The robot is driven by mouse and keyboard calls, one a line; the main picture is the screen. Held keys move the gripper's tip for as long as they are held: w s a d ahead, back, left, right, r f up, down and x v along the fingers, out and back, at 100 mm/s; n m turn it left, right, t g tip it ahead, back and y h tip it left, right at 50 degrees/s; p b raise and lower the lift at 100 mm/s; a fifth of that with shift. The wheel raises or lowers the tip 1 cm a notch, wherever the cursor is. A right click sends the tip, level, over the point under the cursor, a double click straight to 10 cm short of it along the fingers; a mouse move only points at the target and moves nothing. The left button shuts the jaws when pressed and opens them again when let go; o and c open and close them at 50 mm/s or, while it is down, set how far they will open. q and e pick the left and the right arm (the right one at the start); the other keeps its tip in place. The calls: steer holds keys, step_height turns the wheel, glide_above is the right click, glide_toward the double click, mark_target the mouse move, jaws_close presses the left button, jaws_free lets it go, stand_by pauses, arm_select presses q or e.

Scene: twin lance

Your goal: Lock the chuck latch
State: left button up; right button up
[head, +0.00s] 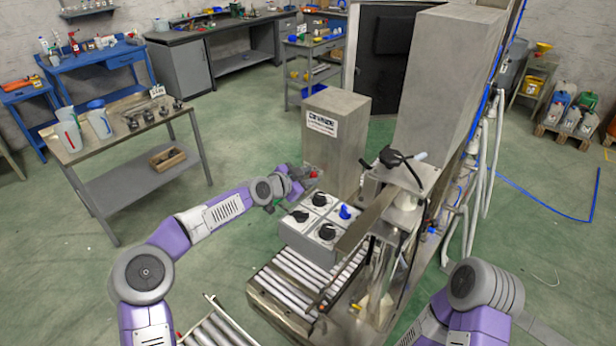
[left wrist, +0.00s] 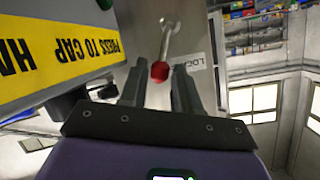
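The chuck latch shows in the left wrist view as a metal lever (left wrist: 166,42) with a red ball knob (left wrist: 160,71), on a grey plate beside a label reading LOCK (left wrist: 188,63). My left gripper (left wrist: 159,84) is open, with a dark finger on either side of the knob and gaps between. Whether the knob lies between the fingertips or just beyond them I cannot tell. In the head view my left gripper (head: 302,177) is at the grey machine beside a small red knob (head: 313,173). My right arm enters at the lower right; its gripper is out of view.
A grey box with black and blue knobs (head: 318,222) sits on a roller conveyor (head: 285,292) below the left gripper. A yellow PRESS TO CAP sign (left wrist: 60,60) is close on the left in the wrist view. A side table (head: 120,110) stands left; green floor is free between.

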arm_select(q)
jaws_close()
stand_by(0.3)
steer(key=shift+w+a+f+n+g+h+b, duration=0.2)
steer(key=shift+w+a+n+h+b, duration=0.5)
steer(key=shift+n, duration=0.75)
steer(key=shift+w+a+f+n+g+h+b, duration=0.15)
steer(key=shift+w+a+n+g+h+b, duration=0.2)
steer(key=shift+a+n+h, duration=0.85)
steer(key=shift+w+a+f+n+g+h+b, duration=0.15)
steer(key=shift+w+a+n+h+b, duration=0.35)
steer(key=shift+n, duration=1.25)
steer(key=shift+w+d, duration=0.1)
steer(key=shift+d, duration=0.05)
